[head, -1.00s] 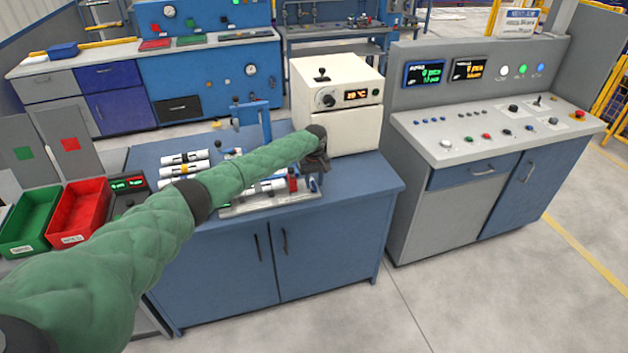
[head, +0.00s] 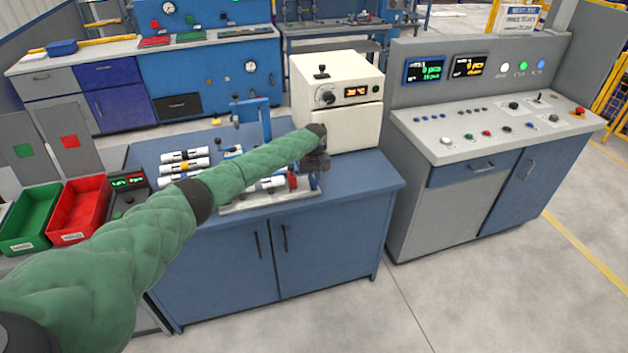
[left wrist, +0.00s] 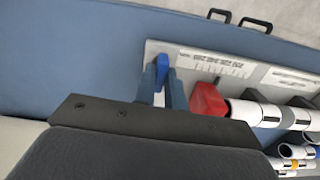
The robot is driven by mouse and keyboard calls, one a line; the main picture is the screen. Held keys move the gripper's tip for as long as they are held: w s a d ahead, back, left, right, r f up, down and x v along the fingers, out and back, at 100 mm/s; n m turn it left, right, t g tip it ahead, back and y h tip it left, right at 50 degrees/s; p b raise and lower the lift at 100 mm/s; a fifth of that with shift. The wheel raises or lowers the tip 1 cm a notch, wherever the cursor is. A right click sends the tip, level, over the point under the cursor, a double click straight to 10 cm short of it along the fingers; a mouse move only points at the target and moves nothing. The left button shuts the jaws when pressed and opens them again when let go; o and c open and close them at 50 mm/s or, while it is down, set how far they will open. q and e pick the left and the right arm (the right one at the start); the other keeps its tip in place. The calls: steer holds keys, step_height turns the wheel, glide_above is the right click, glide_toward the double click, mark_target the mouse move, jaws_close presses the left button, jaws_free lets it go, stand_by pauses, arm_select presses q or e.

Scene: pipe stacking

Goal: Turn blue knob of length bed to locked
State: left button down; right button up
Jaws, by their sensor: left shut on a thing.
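The length bed is a light grey plate on the blue bench, seen in the head view (head: 245,206) and along the top of the left wrist view (left wrist: 212,62). Its blue knob (left wrist: 162,66) shows in the left wrist view near the bed's left end. My left gripper (left wrist: 162,82) is shut on the knob, with a finger on either side. In the head view my left gripper (head: 316,168) is at the bed's right end and hides the knob. I cannot read the knob's locked or unlocked position. My right gripper is not in view.
A red block (left wrist: 207,100) sits beside the knob, touching a white pipe (left wrist: 255,112). More pipes (head: 185,156) lie on the bench's left. A cream oven (head: 337,100) stands close behind my gripper. Red (head: 82,212) and green (head: 32,222) bins are at left. The bench's front right is clear.

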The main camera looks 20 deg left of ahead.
arm_select(q)
steer(key=m+b, duration=0.1)
steer(key=m, duration=0.2)
steer(key=shift+f+m, duration=0.1)
steer(key=shift+m, duration=0.3)
steer(key=m, duration=0.2)
steer(key=shift+m, duration=0.4)
steer(key=m+b, duration=0.1)
steer(key=m, duration=0.2)
steer(key=shift+m, duration=0.8)
steer(key=m+b, duration=0.1)
steer(key=m, duration=0.1)
steer(key=shift+m, duration=0.3)
steer(key=m, duration=0.2)
steer(key=shift+m, duration=0.9)
steer(key=c, duration=1.5)
jaws_free()
steer(key=shift+o, duration=0.2)
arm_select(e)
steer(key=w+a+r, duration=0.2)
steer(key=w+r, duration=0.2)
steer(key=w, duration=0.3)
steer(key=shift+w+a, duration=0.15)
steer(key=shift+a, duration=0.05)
